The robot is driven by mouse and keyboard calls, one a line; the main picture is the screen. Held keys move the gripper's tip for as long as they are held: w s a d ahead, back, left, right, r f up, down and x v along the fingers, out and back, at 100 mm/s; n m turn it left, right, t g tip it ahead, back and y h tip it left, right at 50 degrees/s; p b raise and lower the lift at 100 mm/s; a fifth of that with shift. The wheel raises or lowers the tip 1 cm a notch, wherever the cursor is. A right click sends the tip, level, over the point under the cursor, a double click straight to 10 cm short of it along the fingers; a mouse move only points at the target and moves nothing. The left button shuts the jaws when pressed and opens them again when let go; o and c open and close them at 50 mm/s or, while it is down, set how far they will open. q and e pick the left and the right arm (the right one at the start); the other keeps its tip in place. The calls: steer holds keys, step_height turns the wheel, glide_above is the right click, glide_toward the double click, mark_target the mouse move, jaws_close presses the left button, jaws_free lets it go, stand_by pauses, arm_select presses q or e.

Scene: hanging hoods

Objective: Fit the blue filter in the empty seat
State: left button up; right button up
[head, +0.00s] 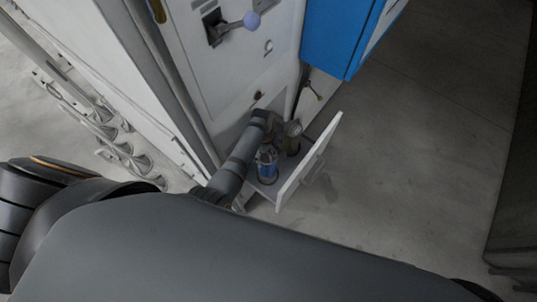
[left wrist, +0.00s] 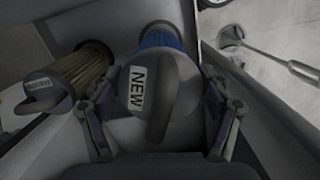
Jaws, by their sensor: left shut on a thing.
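The blue filter (head: 267,163) stands upright, or nearly so, in the low open compartment of the white cabinet. In the left wrist view its grey handled cap labelled NEW (left wrist: 150,92) fills the middle, with blue pleats (left wrist: 160,38) beyond. My left gripper (left wrist: 163,95) has a finger on each side of the cap and is shut on it. My right gripper is not in view.
The compartment's white door (head: 310,162) stands open on the right, close to the filter. A blue box (head: 338,35) hangs above. A lever with a pale ball knob (head: 251,20) sticks out of the cabinet front. Bare floor (head: 420,150) lies to the right.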

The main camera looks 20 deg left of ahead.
arm_select(q)
steer(key=shift+f+b, duration=1.95)
steer(key=shift+f, duration=0.75)
steer(key=o, duration=1.3)
steer(key=r, duration=0.4)
steer(key=a+r, duration=0.1)
steer(key=r, duration=0.7)
steer(key=shift+w+a, duration=0.15)
steer(key=shift+w, duration=0.25)
steer(key=shift+s, duration=0.1)
